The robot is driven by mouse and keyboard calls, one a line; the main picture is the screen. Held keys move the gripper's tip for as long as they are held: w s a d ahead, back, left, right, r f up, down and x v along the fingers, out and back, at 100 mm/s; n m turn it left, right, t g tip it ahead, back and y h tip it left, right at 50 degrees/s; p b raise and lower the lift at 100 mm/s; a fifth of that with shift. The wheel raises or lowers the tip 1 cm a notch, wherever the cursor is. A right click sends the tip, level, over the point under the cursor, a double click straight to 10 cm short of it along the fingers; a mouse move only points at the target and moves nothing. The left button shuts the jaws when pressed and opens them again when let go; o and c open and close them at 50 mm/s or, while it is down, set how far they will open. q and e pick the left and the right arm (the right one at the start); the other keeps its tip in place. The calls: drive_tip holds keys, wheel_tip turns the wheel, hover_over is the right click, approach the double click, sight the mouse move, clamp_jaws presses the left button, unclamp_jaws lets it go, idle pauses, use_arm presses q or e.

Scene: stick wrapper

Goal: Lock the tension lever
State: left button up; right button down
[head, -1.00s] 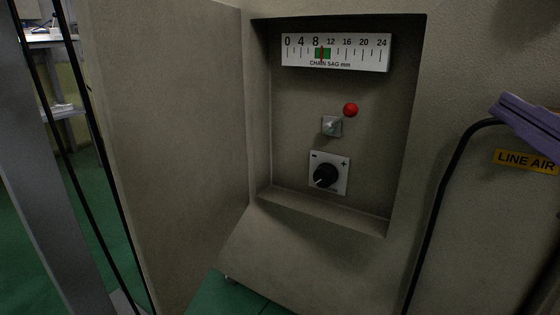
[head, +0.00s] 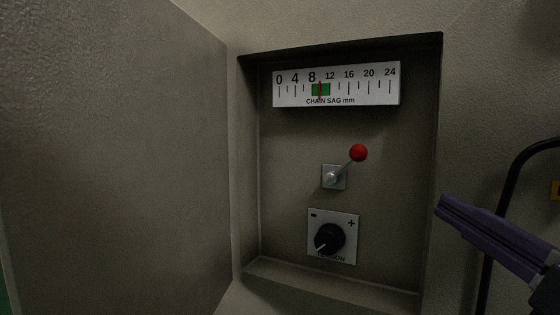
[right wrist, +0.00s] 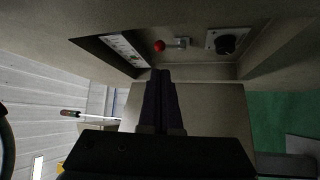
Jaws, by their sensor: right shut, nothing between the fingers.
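The tension lever (head: 345,167) has a red ball knob and a metal stem on a small square plate inside a recessed panel. It tilts up and to the right in the head view. Its red knob (right wrist: 159,46) also shows in the right wrist view. Below it is the black tension knob (head: 329,238) on a white plate marked minus and plus. My right gripper (head: 441,207), with purple fingers, is shut and empty, to the right of the recess and apart from the lever. It also shows in the right wrist view (right wrist: 160,72). My left gripper is not in view.
The chain sag gauge (head: 337,84) sits above the lever, its red pointer within the green band. The recess walls surround the controls. An open panel (head: 120,150) stands on the left. A black hose (head: 508,190) runs down the wall behind my right gripper.

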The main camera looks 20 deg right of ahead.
sight(364, 156)
drive_tip(key=p+x, duration=0.3)
drive_tip(key=x, duration=0.9)
drive_tip(key=shift+w+r, duration=0.15)
drive_tip(key=shift+w+p, duration=0.3)
drive_tip(key=shift+w, duration=0.2)
